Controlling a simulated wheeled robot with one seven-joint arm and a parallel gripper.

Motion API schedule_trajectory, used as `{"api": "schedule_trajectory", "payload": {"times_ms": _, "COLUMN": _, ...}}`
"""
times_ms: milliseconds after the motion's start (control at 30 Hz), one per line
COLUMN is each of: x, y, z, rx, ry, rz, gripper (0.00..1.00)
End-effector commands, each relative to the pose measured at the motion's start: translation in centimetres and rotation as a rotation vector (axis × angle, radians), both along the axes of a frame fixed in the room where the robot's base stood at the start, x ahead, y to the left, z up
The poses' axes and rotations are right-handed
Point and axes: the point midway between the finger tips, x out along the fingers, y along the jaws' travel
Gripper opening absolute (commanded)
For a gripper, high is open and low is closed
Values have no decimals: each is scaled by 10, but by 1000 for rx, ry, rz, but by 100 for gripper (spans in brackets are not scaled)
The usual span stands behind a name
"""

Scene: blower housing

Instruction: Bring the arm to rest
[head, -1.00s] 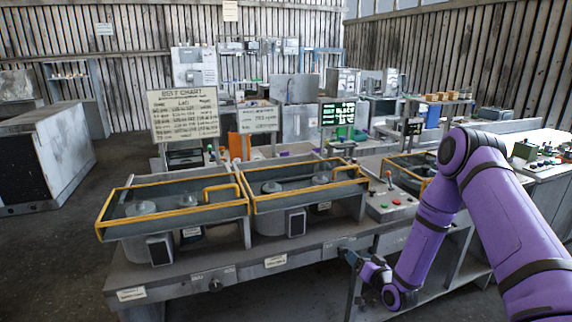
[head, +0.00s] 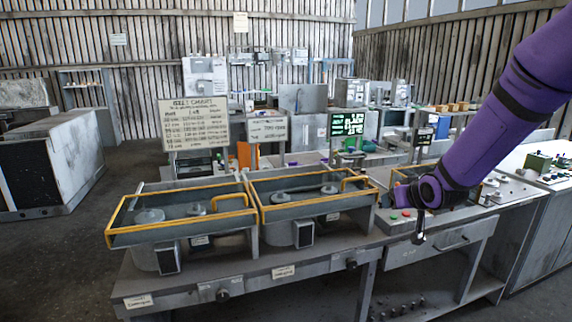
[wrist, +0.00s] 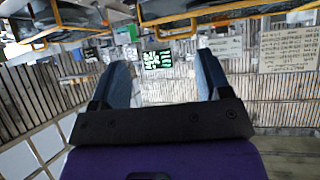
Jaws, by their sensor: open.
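My purple arm comes in from the upper right of the head view.
The left blower housing (head: 180,232) and right blower housing (head: 310,204) stand on the grey workbench (head: 200,291). A belt chart board (head: 194,123) and a green-lit screen (head: 347,124) stand behind. Dark floor lies open at left.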

Motion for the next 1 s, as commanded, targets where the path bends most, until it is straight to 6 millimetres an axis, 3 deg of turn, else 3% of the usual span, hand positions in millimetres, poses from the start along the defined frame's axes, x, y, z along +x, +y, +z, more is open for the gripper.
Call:
{"api": "schedule_trajectory", "payload": {"times_ms": 33, "x": -11, "y": -1, "z": 16, "rx": -14, "ry": 10, "rz": -9, "gripper": 71}}
{"api": "schedule_trajectory", "payload": {"times_ms": 200, "x": -51, "y": -5, "z": 55, "rx": -53, "ry": 78, "rz": -43, "gripper": 71}}
{"api": "schedule_trajectory", "payload": {"times_ms": 500, "x": -138, "y": -9, "z": 111, "rx": -84, "ry": 199, "rz": -98, "gripper": 71}}
{"api": "schedule_trajectory", "payload": {"times_ms": 800, "x": -238, "y": -8, "z": 145, "rx": -73, "ry": 324, "rz": -126, "gripper": 71}}
{"api": "schedule_trajectory", "payload": {"times_ms": 1000, "x": -307, "y": -5, "z": 154, "rx": -51, "ry": 409, "rz": -123, "gripper": 71}}
